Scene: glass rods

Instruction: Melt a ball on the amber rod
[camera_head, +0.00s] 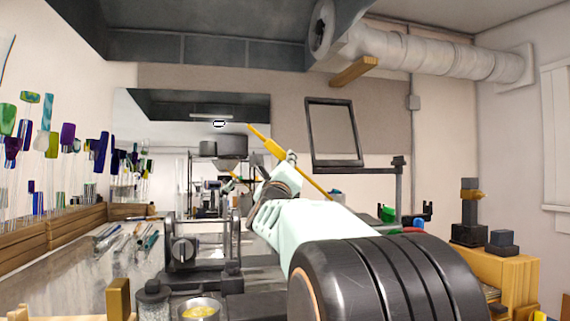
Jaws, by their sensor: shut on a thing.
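The amber rod (263,137) is a thin yellow-orange stick. It slants from upper left down to lower right, in front of the back wall. My gripper (287,158) is shut on the rod near its middle and holds it up in the air. My pale green and black arm reaches in from the lower right and hides part of the fingers. Both ends of the rod stick out clear of the gripper. I see no flame and cannot make out a ball on the rod.
A mirror (150,110) covers the back left. Grey metal equipment (183,250) stands on the bench in front of it. Colored glass rods stand in a wooden rack (45,232) at left; several lie on the bench.

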